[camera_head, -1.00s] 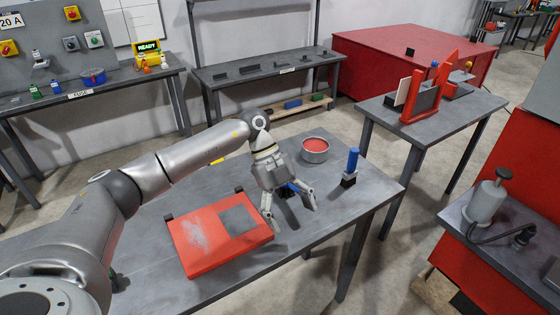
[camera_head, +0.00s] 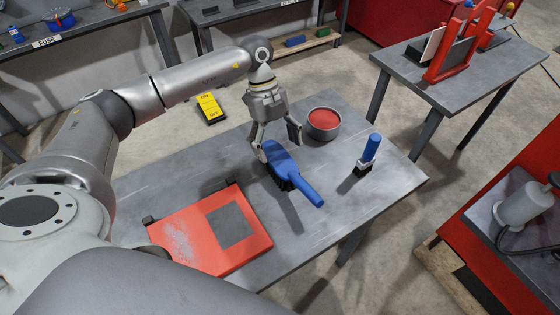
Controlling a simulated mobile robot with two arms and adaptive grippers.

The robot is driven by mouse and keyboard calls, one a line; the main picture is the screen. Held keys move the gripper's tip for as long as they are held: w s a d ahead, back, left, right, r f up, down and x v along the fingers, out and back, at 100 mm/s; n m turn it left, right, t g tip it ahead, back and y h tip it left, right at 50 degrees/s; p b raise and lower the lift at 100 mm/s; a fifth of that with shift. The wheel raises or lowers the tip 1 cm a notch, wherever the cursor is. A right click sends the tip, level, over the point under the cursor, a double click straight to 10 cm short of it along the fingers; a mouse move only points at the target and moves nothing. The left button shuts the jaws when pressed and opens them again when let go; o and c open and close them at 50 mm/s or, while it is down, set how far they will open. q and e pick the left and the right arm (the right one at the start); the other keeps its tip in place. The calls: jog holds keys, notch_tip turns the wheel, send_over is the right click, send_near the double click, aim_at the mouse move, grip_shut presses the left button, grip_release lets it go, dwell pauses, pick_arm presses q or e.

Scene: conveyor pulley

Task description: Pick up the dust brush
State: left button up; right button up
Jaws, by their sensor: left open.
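The dust brush (camera_head: 293,176), blue with dark bristles, lies on the grey workbench (camera_head: 335,210) with its handle pointing toward the lower right. My left gripper (camera_head: 280,152) is open and empty over the far end of the brush's broad head. Its fingers point down, one near the left edge of the head and the other to the right of it. I cannot tell whether a finger touches the brush. My right gripper is not in view.
A round tin with red contents (camera_head: 323,123) stands close to the right of my left gripper. A blue-handled upright tool (camera_head: 369,152) stands farther right. A red panel with a grey patch (camera_head: 205,235) lies at left.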

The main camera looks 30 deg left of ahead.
aim_at(279, 158)
pick_arm(q)
jog(key=shift+d+f, duration=0.1)
jog(key=shift+f, duration=0.2)
jog(key=p+x, duration=0.2)
jog(key=x, duration=0.2)
jog(key=shift+s+f, duration=0.15)
jog(key=shift+f, duration=0.45)
jog(key=shift+c, duration=1.3)
jog(key=c, duration=0.9)
jog(key=shift+c, duration=0.3)
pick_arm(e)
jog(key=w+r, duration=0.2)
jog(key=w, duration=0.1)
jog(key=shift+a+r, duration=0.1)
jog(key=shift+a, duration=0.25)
